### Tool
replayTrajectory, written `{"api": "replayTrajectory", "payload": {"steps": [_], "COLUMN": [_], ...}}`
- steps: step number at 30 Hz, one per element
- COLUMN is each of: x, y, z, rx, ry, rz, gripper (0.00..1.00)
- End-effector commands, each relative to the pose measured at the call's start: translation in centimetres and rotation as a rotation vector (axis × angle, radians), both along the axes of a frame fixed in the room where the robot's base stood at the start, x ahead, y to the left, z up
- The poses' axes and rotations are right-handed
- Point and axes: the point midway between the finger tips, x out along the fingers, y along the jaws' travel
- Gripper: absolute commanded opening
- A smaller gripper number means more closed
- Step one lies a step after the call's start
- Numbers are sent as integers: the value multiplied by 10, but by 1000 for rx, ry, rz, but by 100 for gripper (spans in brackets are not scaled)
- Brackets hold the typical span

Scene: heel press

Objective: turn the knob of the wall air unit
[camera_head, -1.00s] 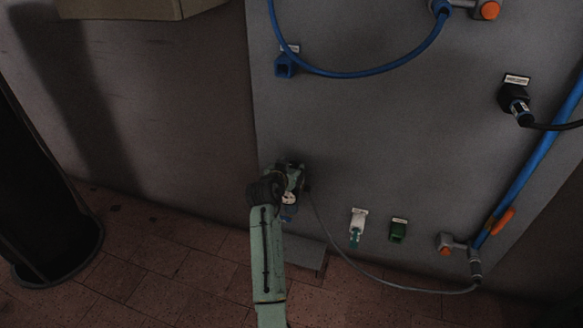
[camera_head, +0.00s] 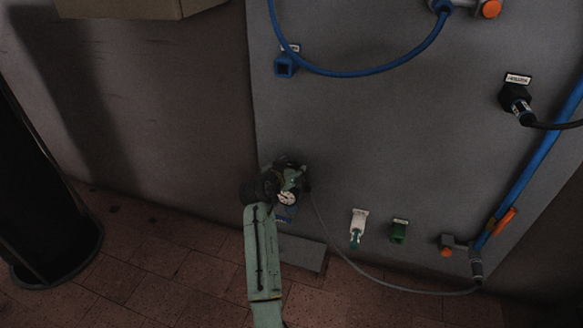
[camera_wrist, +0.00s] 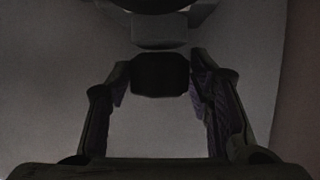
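The wall air unit hangs low on the grey panel, with a white round gauge (camera_head: 287,198) and a blue part below it. My gripper (camera_head: 289,172) is at the unit and hides much of it in the head view. In the wrist view a dark, blocky knob (camera_wrist: 160,74) lies between the two fingers of my gripper (camera_wrist: 157,82). The fingers are apart, one on each side of it. A gap shows on the left; the right finger looks very close, and I cannot tell whether it touches. A grey body (camera_wrist: 160,31) shows beyond the knob.
A grey hose (camera_head: 340,252) runs from near the unit to the blue pipe (camera_head: 530,165) on the right. White (camera_head: 357,226) and green (camera_head: 398,231) sockets sit right of the unit. A dark column (camera_head: 40,200) stands at the left.

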Motion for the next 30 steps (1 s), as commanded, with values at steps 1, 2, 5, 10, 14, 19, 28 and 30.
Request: {"api": "replayTrajectory", "payload": {"steps": [1, 2, 5, 10, 14, 19, 28, 30], "x": [0, 0, -2, -19, -38, -57, -64, -64], "y": [0, 0, 1, 8, 16, 24, 27, 27], "z": [0, 0, 1, 8, 17, 26, 29, 29], "rx": [0, 0, 0, -1, -1, -2, 0, 0], "ry": [0, 0, -1, -2, -2, 0, 0, 0], "rz": [0, 0, 0, 1, 1, 2, 0, 0], "gripper": [47, 47, 47, 47, 47, 47, 47, 47]}}
